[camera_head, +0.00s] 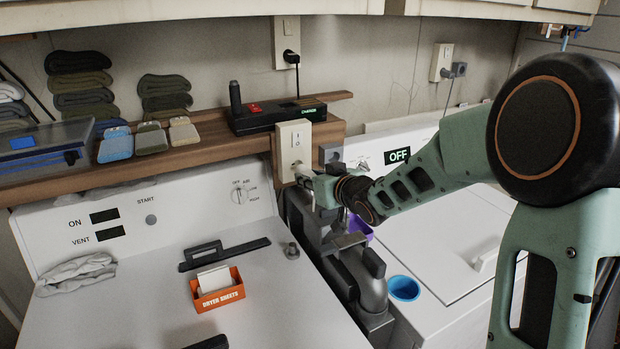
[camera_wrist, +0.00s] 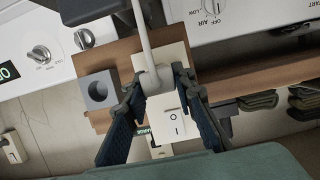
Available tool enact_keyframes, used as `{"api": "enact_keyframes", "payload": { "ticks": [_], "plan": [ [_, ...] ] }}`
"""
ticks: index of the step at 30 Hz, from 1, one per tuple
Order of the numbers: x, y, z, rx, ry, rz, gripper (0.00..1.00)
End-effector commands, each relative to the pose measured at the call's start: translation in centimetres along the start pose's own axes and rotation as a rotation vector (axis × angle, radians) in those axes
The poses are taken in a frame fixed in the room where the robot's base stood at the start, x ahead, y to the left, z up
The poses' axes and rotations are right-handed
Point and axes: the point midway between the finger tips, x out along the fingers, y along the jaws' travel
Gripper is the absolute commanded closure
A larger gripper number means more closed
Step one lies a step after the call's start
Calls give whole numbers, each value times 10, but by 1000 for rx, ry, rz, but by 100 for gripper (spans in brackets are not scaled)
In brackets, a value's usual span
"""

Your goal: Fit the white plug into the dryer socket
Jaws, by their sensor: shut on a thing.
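The dryer socket (camera_head: 291,139) is a white plate with an I/O switch, mounted on the end of the wooden shelf. In the wrist view the socket (camera_wrist: 174,126) appears upside down, its switch between my fingers. My gripper (camera_head: 303,178) is at the lower part of this plate. In the wrist view my gripper (camera_wrist: 157,88) is shut on the white plug (camera_wrist: 153,80), whose pale cord runs to the top of the picture. The plug overlaps the plate's outlet area and hides the holes. I cannot tell whether its pins are in. In the head view the plug is mostly hidden.
A grey block with a round hole (camera_wrist: 97,90) sits beside the socket. A black device (camera_head: 275,117) stands on the shelf above. The dryer (camera_head: 130,290) is left, the washer (camera_head: 450,240) right, with grey pipes (camera_head: 365,285) between them under my gripper.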

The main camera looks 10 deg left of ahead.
Motion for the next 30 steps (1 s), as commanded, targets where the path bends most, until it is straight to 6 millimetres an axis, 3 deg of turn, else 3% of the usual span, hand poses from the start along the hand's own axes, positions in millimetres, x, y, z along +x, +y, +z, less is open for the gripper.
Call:
{"api": "enact_keyframes", "payload": {
  "ticks": [30],
  "plan": [
    [25,-1,-8,0,0,-1,100]
  ]
}}
